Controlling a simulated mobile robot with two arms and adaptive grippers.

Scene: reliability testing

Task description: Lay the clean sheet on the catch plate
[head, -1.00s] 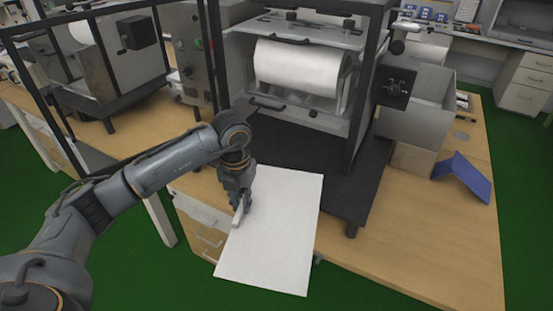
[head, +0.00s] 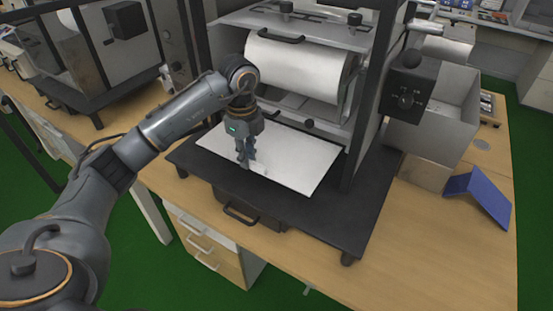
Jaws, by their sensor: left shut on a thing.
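The clean white sheet (head: 300,162) is flat and level over the black plate at the base of the machine, below the white roll. Its far side reaches in toward the machine's opening. My left gripper (head: 246,161) points down and is shut on the sheet near its front left edge. I cannot tell whether the sheet touches the surface under it or is a little above it. The catch plate is not clearly distinguishable; the black base plate (head: 335,222) shows in front of the sheet. My right gripper is not in view.
The machine's white roll (head: 300,68) and frame post (head: 368,110) stand behind and right of the sheet. A black handle (head: 240,214) is at the front. A grey bin (head: 440,115), a cardboard box (head: 425,172) and a blue folded piece (head: 480,195) are at right.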

